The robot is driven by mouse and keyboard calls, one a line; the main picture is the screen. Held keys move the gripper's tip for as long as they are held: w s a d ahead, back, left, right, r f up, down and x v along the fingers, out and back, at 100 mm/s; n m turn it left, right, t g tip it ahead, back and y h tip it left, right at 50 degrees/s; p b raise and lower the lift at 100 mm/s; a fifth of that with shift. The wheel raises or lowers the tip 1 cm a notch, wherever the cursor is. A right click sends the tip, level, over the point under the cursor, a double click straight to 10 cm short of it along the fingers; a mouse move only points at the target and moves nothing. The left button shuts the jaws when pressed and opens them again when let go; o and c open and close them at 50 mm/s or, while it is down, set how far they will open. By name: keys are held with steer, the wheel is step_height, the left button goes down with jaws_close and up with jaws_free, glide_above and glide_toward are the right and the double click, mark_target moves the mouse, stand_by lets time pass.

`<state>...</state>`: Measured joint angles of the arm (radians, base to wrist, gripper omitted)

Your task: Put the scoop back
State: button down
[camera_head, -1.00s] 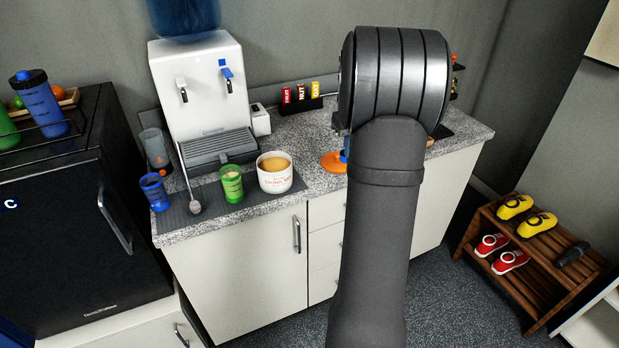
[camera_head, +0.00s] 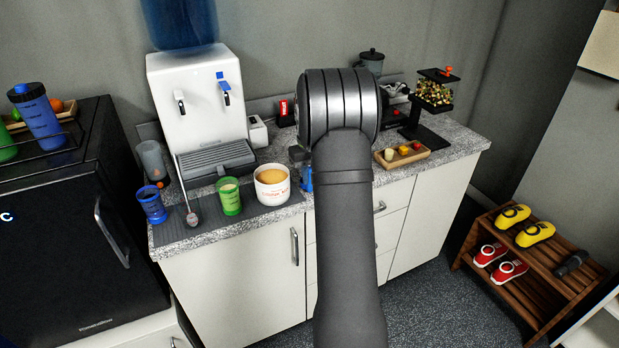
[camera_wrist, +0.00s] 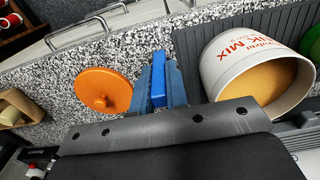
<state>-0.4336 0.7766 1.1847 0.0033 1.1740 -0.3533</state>
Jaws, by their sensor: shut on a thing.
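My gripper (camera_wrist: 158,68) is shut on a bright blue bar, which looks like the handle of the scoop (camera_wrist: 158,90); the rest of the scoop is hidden. In the head view my gripper (camera_head: 305,172) is mostly behind my wrist, just right of the tub. The white drink mix tub (camera_head: 272,190) stands open on the counter with tan powder inside. It also shows in the wrist view (camera_wrist: 222,72), right of my fingers. A round orange lid (camera_wrist: 103,90) with a knob lies on the counter left of my fingers; my arm hides it in the head view.
Left of the tub are a green cup (camera_head: 229,197), a blue cup (camera_head: 152,206) and a long-handled utensil (camera_head: 191,217) on a dark mat. The water dispenser (camera_head: 197,100) stands behind. A wooden tray (camera_head: 390,160) with small items lies to the right.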

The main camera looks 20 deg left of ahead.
steer(key=shift+f, duration=0.45)
steer(key=shift+f, duration=0.15)
steer(key=c, duration=1.4)
jaws_free()
steer(key=shift+c, duration=0.2)
step_height(320, 180, up, 12)
steer(key=shift+r, duration=0.15)
